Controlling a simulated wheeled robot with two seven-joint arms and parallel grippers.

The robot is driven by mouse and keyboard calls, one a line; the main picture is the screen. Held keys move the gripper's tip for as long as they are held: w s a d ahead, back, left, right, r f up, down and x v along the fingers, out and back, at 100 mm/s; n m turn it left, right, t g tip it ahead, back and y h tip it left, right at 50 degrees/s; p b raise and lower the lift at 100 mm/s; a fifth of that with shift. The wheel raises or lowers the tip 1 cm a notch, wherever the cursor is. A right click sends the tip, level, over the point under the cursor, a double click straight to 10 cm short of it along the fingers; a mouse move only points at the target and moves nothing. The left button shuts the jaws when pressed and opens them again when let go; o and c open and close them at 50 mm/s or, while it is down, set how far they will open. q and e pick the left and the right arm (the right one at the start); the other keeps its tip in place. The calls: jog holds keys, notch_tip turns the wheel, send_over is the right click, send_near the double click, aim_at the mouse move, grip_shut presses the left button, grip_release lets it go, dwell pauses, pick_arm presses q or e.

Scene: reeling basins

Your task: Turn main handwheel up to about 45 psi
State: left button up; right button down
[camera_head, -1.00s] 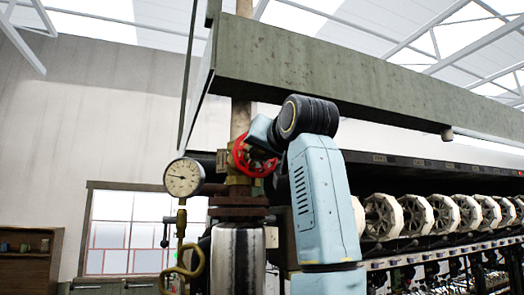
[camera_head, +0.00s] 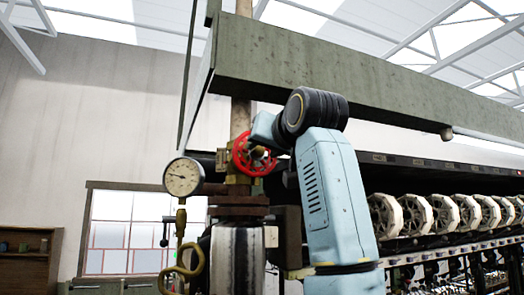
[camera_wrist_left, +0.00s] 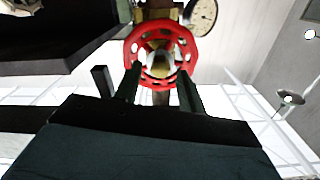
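The red main handwheel (camera_head: 254,155) sits on the vertical pipe, with a brass-coloured hub at its middle. It shows face-on in the left wrist view (camera_wrist_left: 160,35). The round white gauge (camera_head: 183,177) stands left of the wheel. Its thin needle points left; the numbers are too small to read. My left gripper (camera_wrist_left: 158,76) is open, with its two dark fingers apart and aimed at the wheel's lower rim and hub. I cannot tell whether the fingers touch it. In the head view my wrist covers the wheel's upper right. My right gripper is out of view.
A grey-green beam (camera_head: 370,80) runs overhead, above my arm. A row of pale reels (camera_head: 415,214) on the machine stands at right. A curved brass pipe (camera_head: 190,262) hangs below the gauge. A window (camera_head: 125,232) is in the wall behind.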

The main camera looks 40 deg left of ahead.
pick_arm(q)
jog(key=shift+s+d, duration=0.25)
jog(key=shift+d, duration=0.2)
jog(key=shift+d+m, duration=0.1)
jog(key=shift+m, duration=0.2)
jog(key=m, duration=0.3)
jog(key=shift+m, duration=1.3)
jog(key=shift+x, duration=1.7)
jog(key=shift+s, duration=0.1)
jog(key=c, duration=0.9)
jog(key=shift+o, duration=0.2)
jog(key=n, duration=0.6)
jog(key=o, duration=0.9)
jog(key=shift+c, duration=0.2)
